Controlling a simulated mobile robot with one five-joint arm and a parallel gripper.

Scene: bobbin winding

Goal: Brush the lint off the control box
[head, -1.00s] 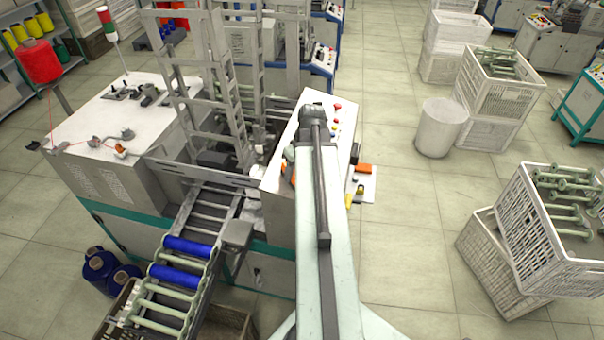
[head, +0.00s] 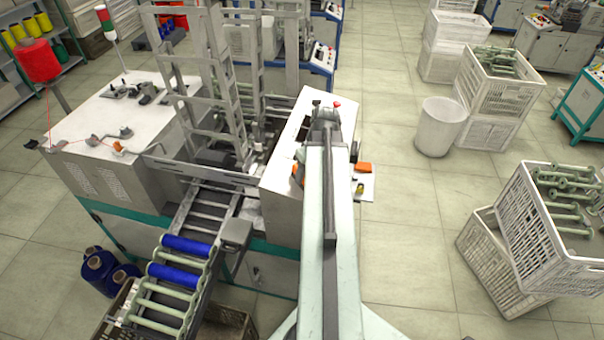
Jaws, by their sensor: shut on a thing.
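The control box (head: 279,176) is the pale box with a sloping top in the middle of the head view. A red button (head: 337,104) shows at its far end, and a dark strip lies on its top. My arm covers the right part of the top. My gripper (head: 299,158) is mostly hidden behind my arm; only a small grey part shows at its left edge, over the box top. An orange piece (head: 295,171) shows there, seemingly the brush in the shut jaws. Its bristles and any contact with the box are hidden. I cannot make out lint.
A roller chute (head: 180,270) with blue bobbins runs at front left. A white bin (head: 441,127) and crates (head: 550,235) stand right. Floor between is clear.

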